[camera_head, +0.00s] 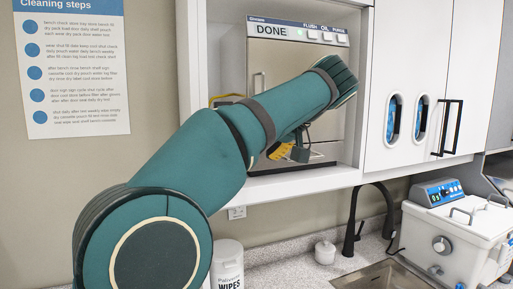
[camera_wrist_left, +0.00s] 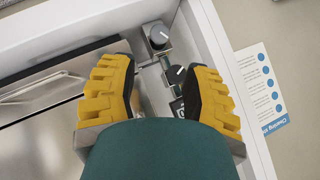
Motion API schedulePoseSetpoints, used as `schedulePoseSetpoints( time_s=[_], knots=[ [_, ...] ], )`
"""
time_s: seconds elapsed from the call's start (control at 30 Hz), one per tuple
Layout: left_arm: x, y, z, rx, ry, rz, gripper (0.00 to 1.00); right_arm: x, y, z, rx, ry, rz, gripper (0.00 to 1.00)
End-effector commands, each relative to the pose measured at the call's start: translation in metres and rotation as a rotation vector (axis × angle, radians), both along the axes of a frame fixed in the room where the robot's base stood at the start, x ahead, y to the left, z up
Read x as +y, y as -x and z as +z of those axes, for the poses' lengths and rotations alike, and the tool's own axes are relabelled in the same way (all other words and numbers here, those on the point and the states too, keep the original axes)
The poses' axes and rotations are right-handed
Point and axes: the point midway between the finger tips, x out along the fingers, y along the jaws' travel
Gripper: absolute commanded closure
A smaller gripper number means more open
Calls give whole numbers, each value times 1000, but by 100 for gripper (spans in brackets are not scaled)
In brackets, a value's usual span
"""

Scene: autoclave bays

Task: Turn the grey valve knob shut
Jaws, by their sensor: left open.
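One knob (camera_wrist_left: 158,36) sits farther up, beyond my fingertips. The other knob (camera_wrist_left: 175,74) sits nearer, between my fingers and closer to the right one. I cannot tell for certain which is the valve knob. My left gripper (camera_wrist_left: 158,68) is open, with a yellow ribbed finger on each side and nothing held. In the head view my left arm hides the knobs and most of the gripper. My right gripper is not in view.
The autoclave (camera_head: 272,80) reads DONE and stands in a white bay (camera_head: 335,177). The bay's side wall (camera_wrist_left: 222,75) is close to my right finger in the wrist view. Below are a black faucet (camera_head: 350,235), a wipes tub (camera_head: 228,262) and a white bath unit (camera_head: 470,235).

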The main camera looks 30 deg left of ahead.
Motion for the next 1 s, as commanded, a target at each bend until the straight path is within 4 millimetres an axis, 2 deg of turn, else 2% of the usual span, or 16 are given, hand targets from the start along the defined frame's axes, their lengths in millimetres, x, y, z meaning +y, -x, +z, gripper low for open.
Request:
schedulePoseSetpoints(
  time_s=[0.1,0.13,0.27,0.6,0.8,1.0],
  knots=[
    [0,0,0,0,0,0,50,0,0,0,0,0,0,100],
    [0,0,0,0,0,0,53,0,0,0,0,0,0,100],
    [5,-1,-2,-8,15,0,53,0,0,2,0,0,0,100],
    [30,4,-7,-125,168,2,53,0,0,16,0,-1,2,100],
    [34,17,3,-230,247,5,53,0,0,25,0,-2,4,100],
    [27,32,16,-326,299,5,53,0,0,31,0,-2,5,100]
  ],
)
